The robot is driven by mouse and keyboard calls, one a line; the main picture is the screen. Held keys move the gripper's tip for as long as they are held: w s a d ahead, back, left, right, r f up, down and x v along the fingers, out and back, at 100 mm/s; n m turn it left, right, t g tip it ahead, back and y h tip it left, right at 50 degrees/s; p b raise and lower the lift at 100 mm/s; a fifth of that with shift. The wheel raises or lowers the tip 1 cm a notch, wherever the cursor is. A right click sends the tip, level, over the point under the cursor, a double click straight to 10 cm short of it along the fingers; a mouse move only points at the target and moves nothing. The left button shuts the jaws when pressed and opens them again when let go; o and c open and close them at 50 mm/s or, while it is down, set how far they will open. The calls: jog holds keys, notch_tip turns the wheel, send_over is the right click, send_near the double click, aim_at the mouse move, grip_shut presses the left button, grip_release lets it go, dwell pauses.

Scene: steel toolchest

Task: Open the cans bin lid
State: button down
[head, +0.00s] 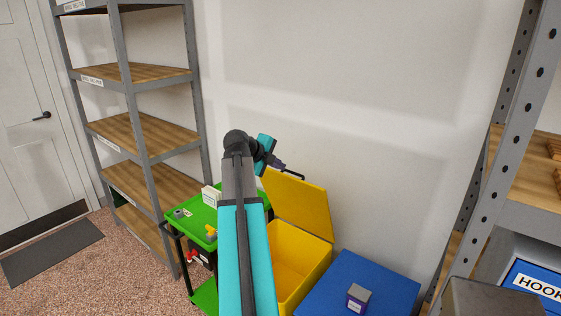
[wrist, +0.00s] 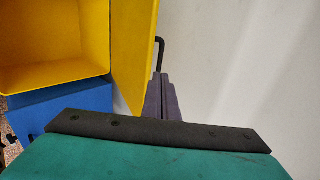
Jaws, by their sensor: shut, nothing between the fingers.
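The yellow bin (head: 303,258) stands against the wall, and its lid (head: 298,208) is raised, nearly upright. No label shows on it, so I cannot tell whether it is the cans bin. A dark bar handle (head: 293,174) is at the lid's upper edge. My gripper (head: 279,165) is shut and empty beside that upper edge, close to the handle. In the wrist view the purple fingertips (wrist: 161,80) are together beside the raised lid (wrist: 131,50), just below the handle (wrist: 160,52); I cannot tell whether they touch. The open bin's inside (wrist: 55,40) shows at left.
A blue bin (head: 385,283) with its lid down stands right of the yellow one, with a small grey-purple box (head: 358,297) on top. A green cart (head: 180,212) with small items is at left. Shelving units (head: 150,128) stand at left and right. The wall is close behind.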

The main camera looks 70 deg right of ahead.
jog(key=shift+p+x, duration=1.3)
jog(key=shift+x, duration=2.6)
